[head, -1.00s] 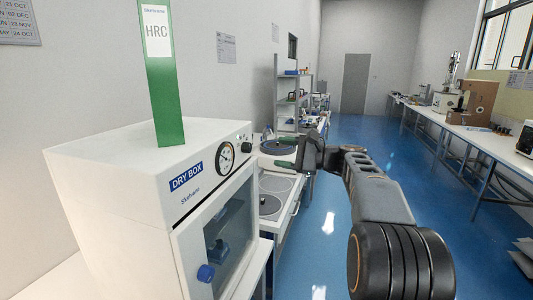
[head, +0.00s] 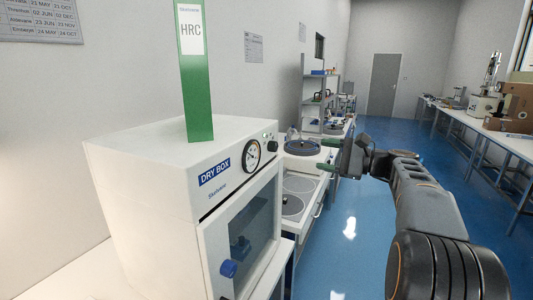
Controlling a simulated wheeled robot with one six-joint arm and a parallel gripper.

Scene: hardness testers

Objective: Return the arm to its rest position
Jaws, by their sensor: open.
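My gripper (head: 328,158) is at the end of my arm, which reaches in from the lower right. Its two green-tipped fingers point left and are spread apart, with nothing seen between them. It hangs in front of the low white bench with round plates, to the right of the dry box (head: 150,160). The dry box is a white cabinet with a dial, a glass door and a blue knob. The door looks shut, and a blue object shows dimly behind the glass. The gripper appears clear of the dry box.
A green HRC sign (head: 196,90) stands on the dry box. A white bench (head: 307,205) with round grey plates stands beyond it, then a shelf rack (head: 318,98). A long bench (head: 500,140) with instruments runs along the right. The blue floor (head: 350,250) between them is clear.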

